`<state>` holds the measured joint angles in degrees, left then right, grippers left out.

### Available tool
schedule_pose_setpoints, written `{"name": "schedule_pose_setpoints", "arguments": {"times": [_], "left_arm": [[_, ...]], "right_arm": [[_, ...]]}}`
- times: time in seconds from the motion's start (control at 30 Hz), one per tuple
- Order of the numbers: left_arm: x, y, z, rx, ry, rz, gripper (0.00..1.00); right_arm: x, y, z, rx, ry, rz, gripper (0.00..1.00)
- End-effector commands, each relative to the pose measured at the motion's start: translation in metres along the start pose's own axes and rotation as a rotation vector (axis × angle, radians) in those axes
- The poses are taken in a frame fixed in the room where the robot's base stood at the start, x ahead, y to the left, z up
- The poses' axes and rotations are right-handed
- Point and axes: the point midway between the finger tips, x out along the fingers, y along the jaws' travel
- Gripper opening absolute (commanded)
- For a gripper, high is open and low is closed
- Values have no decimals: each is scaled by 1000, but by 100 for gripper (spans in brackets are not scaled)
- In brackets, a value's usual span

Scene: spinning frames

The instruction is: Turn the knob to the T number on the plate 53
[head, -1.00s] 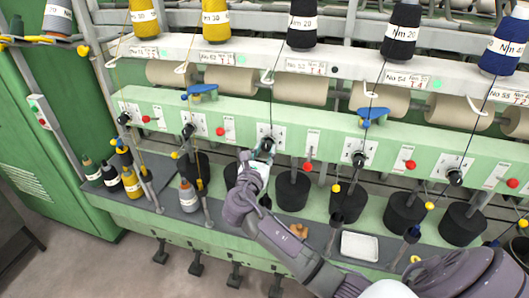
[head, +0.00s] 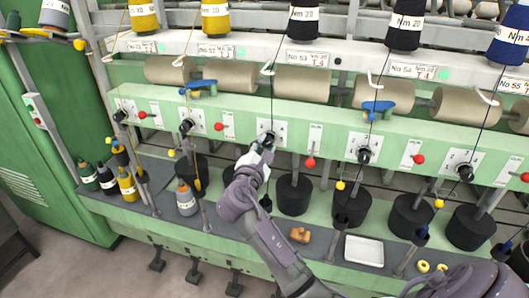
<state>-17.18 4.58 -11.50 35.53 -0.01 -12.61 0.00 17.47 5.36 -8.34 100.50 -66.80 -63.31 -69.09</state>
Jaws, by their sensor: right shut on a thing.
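The plate 53 (head: 307,58) is on the white rail, below a black spool marked Nm 20. It carries a T number in red that looks like T 4. The knob (head: 268,137) below it is dark and sits on a white dial plate (head: 280,128) on the green beam. My right gripper (head: 262,146) is at this knob and shut on it. The gripper hides part of the knob, and the dial marks are too small to read for its setting. My left gripper is out of view.
Similar knobs stand on both sides, the closest on the right (head: 363,155). A red ball lever (head: 310,162) is just right of my gripper. Black cylinders (head: 293,194) stand below.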

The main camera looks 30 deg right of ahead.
Motion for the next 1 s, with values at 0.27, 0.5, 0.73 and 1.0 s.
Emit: {"name": "schedule_pose_setpoints", "arguments": {"times": [0.27, 0.5, 0.73, 1.0], "left_arm": [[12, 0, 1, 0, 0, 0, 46], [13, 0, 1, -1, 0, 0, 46], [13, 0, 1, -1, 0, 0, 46], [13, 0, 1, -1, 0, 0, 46]], "right_arm": [[0, -1, -1, 117, 1, -2, 0], [0, 0, -1, 151, 2, -1, 0], [0, 0, -1, 153, 2, -1, 0], [0, 0, -1, 152, 1, -1, 55]]}}
